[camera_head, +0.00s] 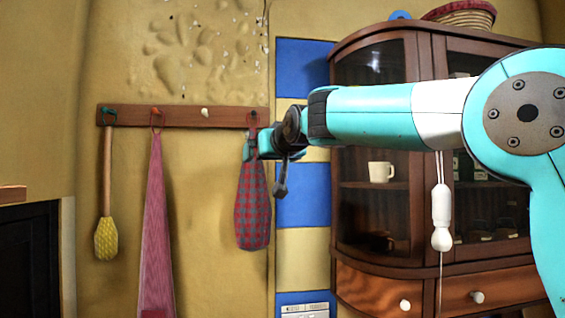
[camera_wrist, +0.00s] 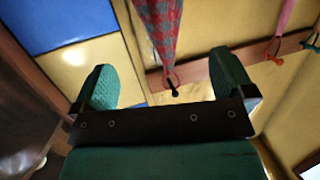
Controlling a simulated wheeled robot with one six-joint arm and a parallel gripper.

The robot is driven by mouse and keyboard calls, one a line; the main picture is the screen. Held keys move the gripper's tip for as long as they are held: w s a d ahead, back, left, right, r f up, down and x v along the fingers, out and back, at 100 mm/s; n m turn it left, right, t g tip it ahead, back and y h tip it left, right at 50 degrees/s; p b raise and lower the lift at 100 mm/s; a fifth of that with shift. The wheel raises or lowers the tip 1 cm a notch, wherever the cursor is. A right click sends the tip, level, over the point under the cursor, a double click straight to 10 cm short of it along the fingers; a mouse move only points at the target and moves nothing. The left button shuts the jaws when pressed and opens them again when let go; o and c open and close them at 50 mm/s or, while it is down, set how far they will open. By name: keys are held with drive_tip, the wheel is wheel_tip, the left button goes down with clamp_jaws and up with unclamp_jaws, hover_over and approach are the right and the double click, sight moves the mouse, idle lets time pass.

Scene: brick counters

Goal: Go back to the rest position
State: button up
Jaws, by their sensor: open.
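My gripper (camera_head: 262,146) is in front of the wooden peg rail at its right end, near the top of a red-and-grey checkered oven mitt or cloth (camera_head: 252,205). In the wrist view my gripper (camera_wrist: 165,78) is open, its two green fingers wide apart. The checkered cloth (camera_wrist: 163,28) and its dark hook (camera_wrist: 173,90) show between the fingers there, with the cloth's loop on the hook. I cannot tell how far the fingers are from it. Nothing is held.
The rail (camera_head: 180,117) also holds a yellow-headed brush (camera_head: 106,230) and a pink cloth (camera_head: 156,230); one white peg (camera_head: 205,112) is bare. A wooden glass cabinet (camera_head: 375,245) with a mug (camera_head: 380,171) stands behind my arm. A white pull cord (camera_head: 441,215) hangs in front of it.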

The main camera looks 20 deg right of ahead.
drive_tip(key=b+v, duration=0.3)
drive_tip(key=v, duration=0.5)
drive_tip(key=s+a+f+n+g+y+b, duration=0.1)
drive_tip(key=s+a+f+g, duration=0.1)
drive_tip(key=f, duration=0.5)
drive_tip(key=s+a+f+n+g+y+b, duration=0.1)
drive_tip(key=s+f+g, duration=0.1)
drive_tip(key=f, duration=0.5)
drive_tip(key=s+a+f+n+g+b, duration=0.1)
drive_tip(key=s+f+g, duration=0.4)
drive_tip(key=s+f, duration=0.9)
drive_tip(key=s+a+f+n+g+y+b, duration=0.1)
drive_tip(key=s+f+g, duration=0.5)
drive_tip(key=s+f, duration=0.9)
drive_tip(key=shift+a+n+g+b, duration=0.35)
drive_tip(key=shift+a+n, duration=0.35)
drive_tip(key=shift+n, duration=0.4)
